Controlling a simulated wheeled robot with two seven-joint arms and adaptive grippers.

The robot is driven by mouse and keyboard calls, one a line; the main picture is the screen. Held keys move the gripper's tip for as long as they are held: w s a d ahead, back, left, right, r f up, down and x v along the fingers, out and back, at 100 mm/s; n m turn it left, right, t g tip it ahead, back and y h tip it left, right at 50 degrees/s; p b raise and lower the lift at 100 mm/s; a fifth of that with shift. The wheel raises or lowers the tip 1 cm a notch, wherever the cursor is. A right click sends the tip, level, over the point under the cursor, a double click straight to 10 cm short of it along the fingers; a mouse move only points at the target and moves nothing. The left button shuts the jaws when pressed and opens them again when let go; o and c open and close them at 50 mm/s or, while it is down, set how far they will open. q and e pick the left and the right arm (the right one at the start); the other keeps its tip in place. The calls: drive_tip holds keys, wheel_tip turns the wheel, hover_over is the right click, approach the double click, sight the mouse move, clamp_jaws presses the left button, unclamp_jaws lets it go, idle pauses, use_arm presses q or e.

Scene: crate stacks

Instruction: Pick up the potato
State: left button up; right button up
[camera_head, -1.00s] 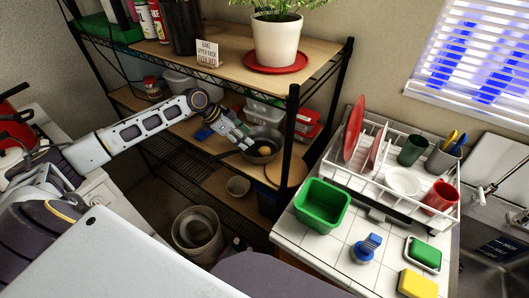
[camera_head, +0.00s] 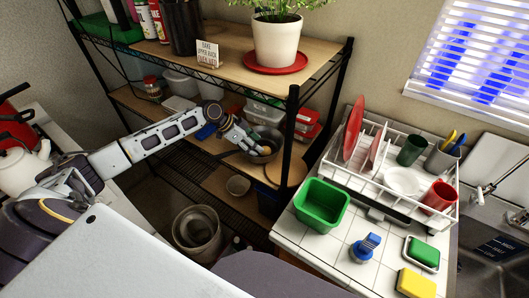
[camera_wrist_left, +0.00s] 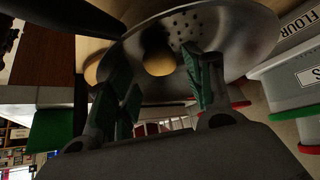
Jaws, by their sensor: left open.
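The potato (camera_wrist_left: 159,62) is a small, round, tan shape in the left wrist view. It lies in a grey metal pan (camera_wrist_left: 238,32) with small holes in part of its surface. In the head view, the pan (camera_head: 273,136) sits on the middle shelf, and the gripper partly covers its inside. My left gripper (camera_head: 255,147) reaches into the pan from the left. In the left wrist view, its green-padded fingers (camera_wrist_left: 157,68) are apart, one on each side of the potato, with nothing held. My right gripper is not in view.
A black shelf post (camera_head: 290,130) stands just right of the pan. The upper shelf (camera_head: 225,70) holds a potted plant (camera_head: 276,42) above the arm. Clear containers (camera_head: 262,112) stand behind the pan. A green bin (camera_head: 322,203) sits on the tiled counter at right.

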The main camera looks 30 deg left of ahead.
sight(265, 152)
use_arm(q)
drive_tip(key=shift+w+d+f, duration=0.1)
drive_tip(key=shift+p+x, duration=0.4)
drive_tip(key=shift+x, duration=2)
drive_tip(key=shift+d, duration=0.2)
drive_tip(key=c, duration=0.8)
